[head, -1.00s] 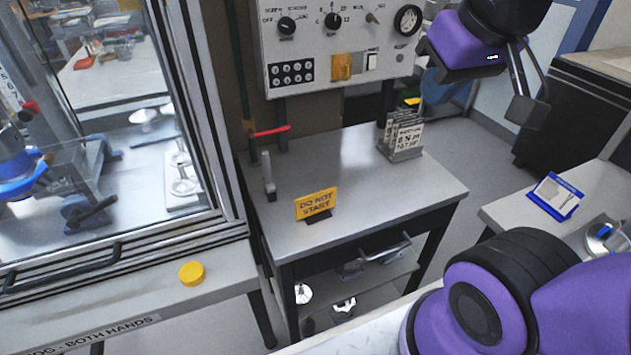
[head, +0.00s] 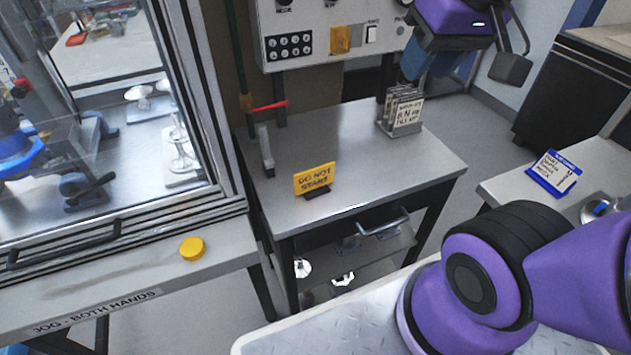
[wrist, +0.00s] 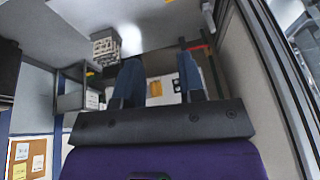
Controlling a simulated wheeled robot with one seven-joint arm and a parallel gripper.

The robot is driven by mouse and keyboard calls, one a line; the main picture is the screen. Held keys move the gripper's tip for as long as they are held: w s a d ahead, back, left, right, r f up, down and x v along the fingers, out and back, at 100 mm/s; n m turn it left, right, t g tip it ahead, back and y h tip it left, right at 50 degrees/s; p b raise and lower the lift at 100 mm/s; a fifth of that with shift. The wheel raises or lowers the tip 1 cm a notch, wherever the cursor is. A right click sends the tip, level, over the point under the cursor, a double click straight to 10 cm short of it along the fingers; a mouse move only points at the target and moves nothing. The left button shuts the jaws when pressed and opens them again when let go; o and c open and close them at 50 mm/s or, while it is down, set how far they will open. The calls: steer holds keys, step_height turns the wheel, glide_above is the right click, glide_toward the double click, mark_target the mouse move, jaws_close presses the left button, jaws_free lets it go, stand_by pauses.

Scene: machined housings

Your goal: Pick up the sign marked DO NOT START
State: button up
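The yellow sign marked DO NOT START (head: 315,179) stands upright in a small dark base near the front left part of the metal table (head: 350,160). Nothing touches it. My gripper (head: 436,70) is above the back right of the table in the head view, well away from the sign, up and to its right. In the wrist view its two blue fingers (wrist: 160,78) are spread apart with nothing between them. I cannot make out the sign in the wrist view.
A rack of printed cards (head: 403,112) stands at the table's back right, close below my gripper. A control panel (head: 330,35) rises behind the table. A grey upright piece (head: 266,150) stands left of the sign. A glazed machine enclosure (head: 195,110) borders the left.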

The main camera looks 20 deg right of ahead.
steer(key=w+f+m+g+y, duration=0.7)
steer(key=w+f, duration=0.5)
steer(key=m+t+y, duration=0.2)
steer(key=m+y, duration=0.4)
steer(key=m, duration=0.3)
glide_toward(325, 165)
steer(key=x, duration=1.1)
jaws_close()
